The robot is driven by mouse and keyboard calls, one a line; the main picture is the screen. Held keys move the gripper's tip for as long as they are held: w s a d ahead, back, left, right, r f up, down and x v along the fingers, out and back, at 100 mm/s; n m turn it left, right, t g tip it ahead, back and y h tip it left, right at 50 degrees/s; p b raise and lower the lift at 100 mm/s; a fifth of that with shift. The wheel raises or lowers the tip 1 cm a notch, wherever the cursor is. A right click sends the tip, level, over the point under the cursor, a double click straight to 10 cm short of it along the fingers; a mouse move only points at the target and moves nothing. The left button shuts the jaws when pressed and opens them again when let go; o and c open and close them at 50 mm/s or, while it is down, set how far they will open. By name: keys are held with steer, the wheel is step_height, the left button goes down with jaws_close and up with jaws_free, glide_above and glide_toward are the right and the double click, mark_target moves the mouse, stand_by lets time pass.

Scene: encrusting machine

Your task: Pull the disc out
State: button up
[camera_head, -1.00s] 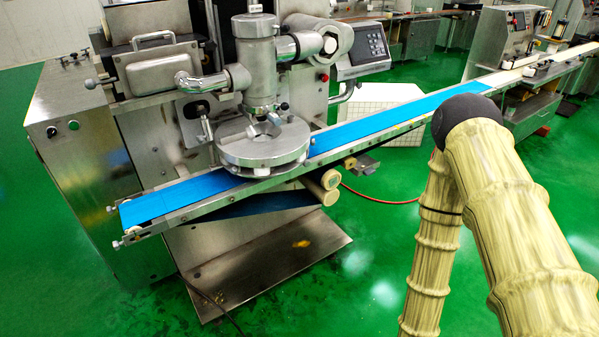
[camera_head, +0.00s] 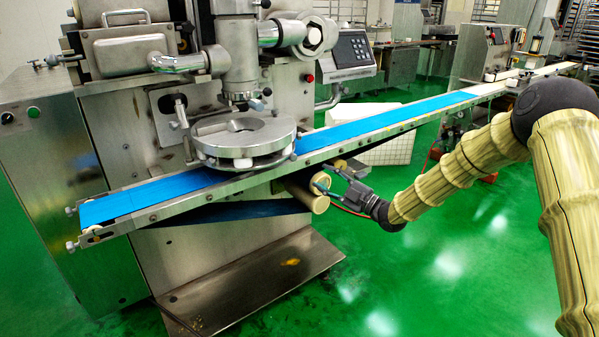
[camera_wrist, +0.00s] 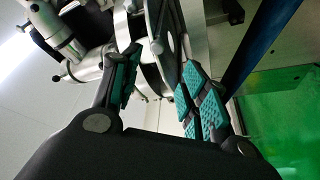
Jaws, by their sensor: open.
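The disc (camera_head: 218,139) is a round grey metal plate with an opening near its middle. It sits level above the blue conveyor belt, under the machine's vertical metal column (camera_head: 237,70). My gripper (camera_head: 323,178) is to the right of the disc and lower, in front of the belt's side rail, pointing left toward the machine. It is open and empty, apart from the disc. In the wrist view my gripper (camera_wrist: 160,82) shows its two teal-padded fingers spread, with the disc's rounded edge (camera_wrist: 171,25) seen beyond, between them.
The blue belt (camera_head: 390,117) runs from lower left to upper right. Its metal side rail (camera_head: 350,150) and a roller (camera_head: 312,197) lie close to my gripper. A control panel (camera_head: 352,52) stands behind the belt. The green floor (camera_head: 440,250) in front is clear.

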mark_target(295, 158)
steer(key=x, duration=1.1)
steer(key=shift+d+r, duration=0.1)
steer(key=shift+r, duration=0.15)
jaws_close()
